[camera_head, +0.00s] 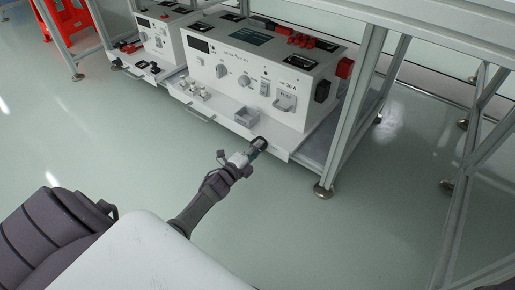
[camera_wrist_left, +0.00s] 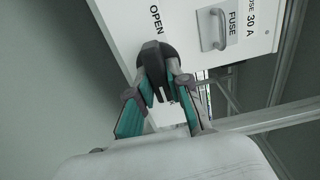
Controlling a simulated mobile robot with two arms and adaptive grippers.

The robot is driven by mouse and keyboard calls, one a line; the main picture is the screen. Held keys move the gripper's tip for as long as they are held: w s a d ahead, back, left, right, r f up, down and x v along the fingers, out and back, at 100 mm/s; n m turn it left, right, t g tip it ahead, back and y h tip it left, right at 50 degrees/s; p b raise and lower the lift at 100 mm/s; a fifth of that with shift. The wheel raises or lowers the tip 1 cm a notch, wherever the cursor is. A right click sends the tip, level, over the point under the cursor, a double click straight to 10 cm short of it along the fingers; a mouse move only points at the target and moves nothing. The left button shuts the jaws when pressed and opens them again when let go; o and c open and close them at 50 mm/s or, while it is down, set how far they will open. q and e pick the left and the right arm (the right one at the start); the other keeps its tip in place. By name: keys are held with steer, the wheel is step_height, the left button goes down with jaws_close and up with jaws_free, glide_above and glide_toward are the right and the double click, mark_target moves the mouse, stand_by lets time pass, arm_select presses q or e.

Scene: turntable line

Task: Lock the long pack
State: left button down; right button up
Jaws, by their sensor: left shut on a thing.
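The long pack is a white unit (camera_head: 250,75) with knobs, sockets and a grey handle under a fuse label; it stands on the lower shelf. In the left wrist view its white panel (camera_wrist_left: 195,45) shows the words OPEN, FUSE and 30 A. A black knob (camera_wrist_left: 153,52) sits at the panel's edge beside the word OPEN. My left gripper (camera_wrist_left: 162,80) is shut on this knob, one teal-padded finger on each side. In the head view the left gripper (camera_head: 257,146) is at the unit's front lower edge, and its fingers hide most of the knob. My right gripper is out of view.
A shorter white unit (camera_head: 160,38) stands to the left on the same shelf. Metal frame posts (camera_head: 352,110) rise close to the right of the long pack. A red stool (camera_head: 68,25) stands at the back left. The pale floor in front is clear.

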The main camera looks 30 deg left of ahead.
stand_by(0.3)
arm_select(q)
steer(key=c, duration=1.1)
jaws_free()
steer(key=s, duration=1.2)
steer(key=shift+a, duration=0.45)
steer(key=shift+f, duration=0.1)
